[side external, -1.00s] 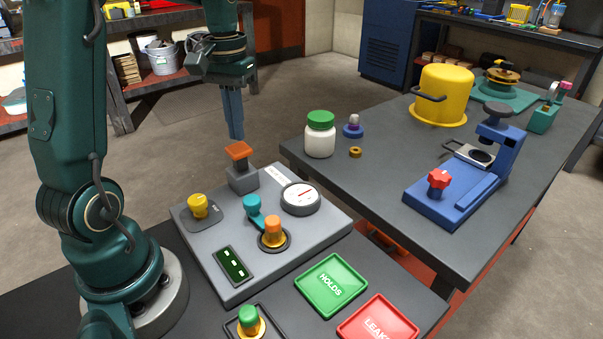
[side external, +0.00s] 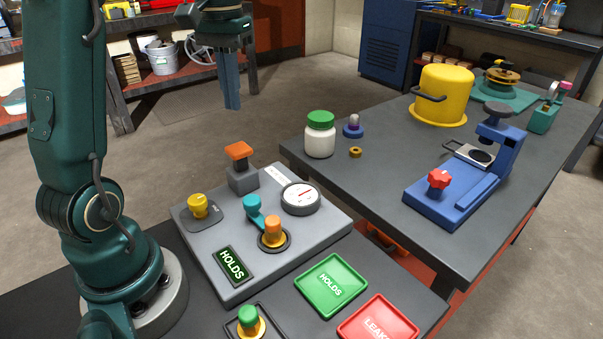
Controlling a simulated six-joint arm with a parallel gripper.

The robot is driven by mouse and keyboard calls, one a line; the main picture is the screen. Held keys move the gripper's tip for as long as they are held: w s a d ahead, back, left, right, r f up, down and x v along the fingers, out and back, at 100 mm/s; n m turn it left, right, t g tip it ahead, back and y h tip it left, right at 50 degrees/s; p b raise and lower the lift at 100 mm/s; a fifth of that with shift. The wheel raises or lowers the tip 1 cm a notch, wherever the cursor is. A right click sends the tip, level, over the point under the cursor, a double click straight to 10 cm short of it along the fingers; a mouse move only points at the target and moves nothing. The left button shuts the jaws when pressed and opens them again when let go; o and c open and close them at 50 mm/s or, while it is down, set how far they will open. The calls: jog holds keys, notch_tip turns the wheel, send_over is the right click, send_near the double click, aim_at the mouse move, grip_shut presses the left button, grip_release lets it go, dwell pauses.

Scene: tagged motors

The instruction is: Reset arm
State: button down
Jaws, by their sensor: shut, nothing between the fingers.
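My gripper (side external: 231,101) hangs pointing down at the upper left of the side external view. Its fingers are together with nothing between them. It is in the air, above and behind the grey test panel (side external: 222,285), clear of everything. The panel carries an orange-topped square lever or button (side external: 239,152), a yellow knob (side external: 198,206), a teal handle (side external: 253,205) and a round white gauge (side external: 301,197). An orange-topped piece (side external: 272,232) stands in a round socket on it. The panel's small display (side external: 232,264) reads HOLDS.
A green HOLDS tray (side external: 331,287) and a red LEAKS tray (side external: 378,322) lie in front. A green-topped piece (side external: 249,320) stands nearby. The right-hand table (side external: 385,225) bears a white jar (side external: 320,138), a yellow pot (side external: 442,95) and a blue press (side external: 455,190).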

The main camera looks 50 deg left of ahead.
jog(key=s+d+r+m+t, duration=0.3)
jog(key=s+d, duration=0.1)
jog(key=d, duration=0.6)
jog(key=s+d+f+m+t, duration=0.2)
jog(key=s+d+f+m, duration=0.1)
jog(key=s+d+f, duration=0.2)
notch_tip(320, 180, down, 2)
jog(key=shift+s+f+t, duration=0.15)
jog(key=shift+f+t, duration=0.1)
jog(key=shift+t, duration=0.05)
dwell(1.2)
